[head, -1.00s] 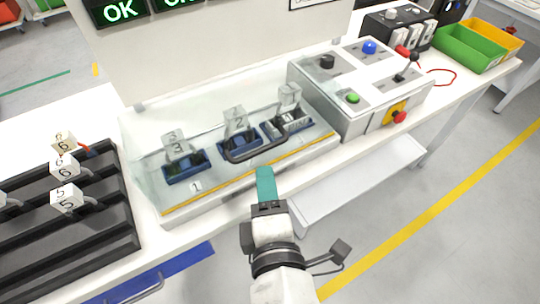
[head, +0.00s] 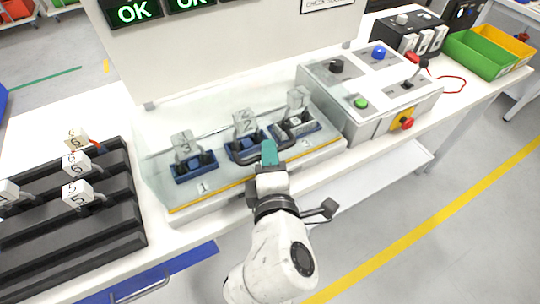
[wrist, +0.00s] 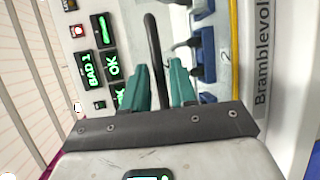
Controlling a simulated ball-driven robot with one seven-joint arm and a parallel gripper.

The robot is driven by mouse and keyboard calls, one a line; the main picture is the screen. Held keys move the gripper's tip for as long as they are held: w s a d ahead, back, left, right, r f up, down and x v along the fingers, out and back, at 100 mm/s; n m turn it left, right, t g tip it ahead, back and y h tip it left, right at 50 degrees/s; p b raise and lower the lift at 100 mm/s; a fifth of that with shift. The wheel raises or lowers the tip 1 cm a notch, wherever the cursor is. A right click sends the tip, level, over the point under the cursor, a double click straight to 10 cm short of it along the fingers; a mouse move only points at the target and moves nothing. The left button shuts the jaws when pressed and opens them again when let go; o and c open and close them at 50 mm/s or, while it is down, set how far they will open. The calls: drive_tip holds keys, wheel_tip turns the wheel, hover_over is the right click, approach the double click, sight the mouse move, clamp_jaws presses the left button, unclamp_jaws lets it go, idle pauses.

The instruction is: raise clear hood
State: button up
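The clear hood (head: 152,172) is down over the fixtures on the bench in the head view. A yellow strip runs along its lower front edge. Its dark bar handle (head: 288,146) is at the front, partly hidden by my gripper (head: 269,152). In the wrist view the handle (wrist: 153,45) runs between the two teal fingers of my gripper (wrist: 162,85). The fingers are apart, with a gap visible beside the bar. I cannot tell whether either finger touches it. Blue fixtures (head: 195,166) with numbered clear tags sit under the hood.
A grey control box (head: 350,115) with knobs and a red stop button stands right of the hood. A black rack (head: 110,225) with numbered white tags is at left. A panel with green OK displays (head: 135,12) rises behind. Green and yellow bins (head: 480,55) are far right.

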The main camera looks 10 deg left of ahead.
clamp_jaws()
drive_tip(key=shift+r, duration=0.1)
idle(0.3)
